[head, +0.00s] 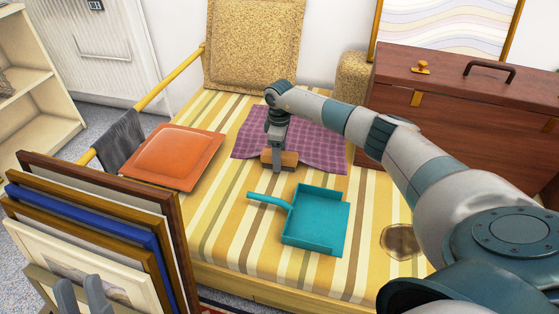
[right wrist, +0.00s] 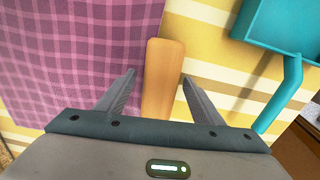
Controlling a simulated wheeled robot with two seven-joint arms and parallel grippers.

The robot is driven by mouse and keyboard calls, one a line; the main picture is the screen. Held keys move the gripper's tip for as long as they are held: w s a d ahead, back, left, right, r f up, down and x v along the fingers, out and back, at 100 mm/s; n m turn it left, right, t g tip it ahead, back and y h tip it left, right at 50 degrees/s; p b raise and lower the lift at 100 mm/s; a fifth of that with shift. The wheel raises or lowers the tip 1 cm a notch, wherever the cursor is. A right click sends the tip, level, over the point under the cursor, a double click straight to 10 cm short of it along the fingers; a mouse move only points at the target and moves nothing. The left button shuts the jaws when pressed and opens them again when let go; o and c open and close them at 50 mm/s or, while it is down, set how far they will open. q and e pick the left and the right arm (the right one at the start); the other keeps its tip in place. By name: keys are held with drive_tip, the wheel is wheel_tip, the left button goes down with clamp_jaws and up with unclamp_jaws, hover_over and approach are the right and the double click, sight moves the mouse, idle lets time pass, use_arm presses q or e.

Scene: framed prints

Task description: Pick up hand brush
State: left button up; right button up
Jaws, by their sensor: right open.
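The hand brush (head: 289,159) shows as a light wooden bar at the front edge of the purple checked cloth on the striped daybed. In the right wrist view its wooden handle (right wrist: 164,70) runs between the two fingers, with gaps on both sides. My right gripper (head: 277,168) points down at the brush, its fingers open around the handle and not closed on it. Its fingers also show in the right wrist view (right wrist: 158,82). No bristles can be made out. My left gripper (head: 79,283) is at the bottom left by the frames, its fingertips slightly apart.
A teal dustpan (head: 318,222) lies in front of the brush. The purple cloth (head: 320,140) lies under and behind it. An orange cushion (head: 173,155) is on the left, with several frames (head: 110,215) leaning in front. A brown wooden chest (head: 450,110) stands at right.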

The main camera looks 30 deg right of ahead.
use_arm(q)
drive_tip(key=shift+f, duration=0.15)
use_arm(e)
drive_tip(key=shift+c, duration=1.3)
drive_tip(key=c, duration=1)
use_arm(q)
drive_tip(key=shift+s+d+f, duration=0.1)
drive_tip(key=shift+s+f, duration=0.05)
drive_tip(key=shift+f, duration=0.05)
drive_tip(key=shift+r, duration=0.1)
use_arm(e)
drive_tip(key=shift+r, duration=0.1)
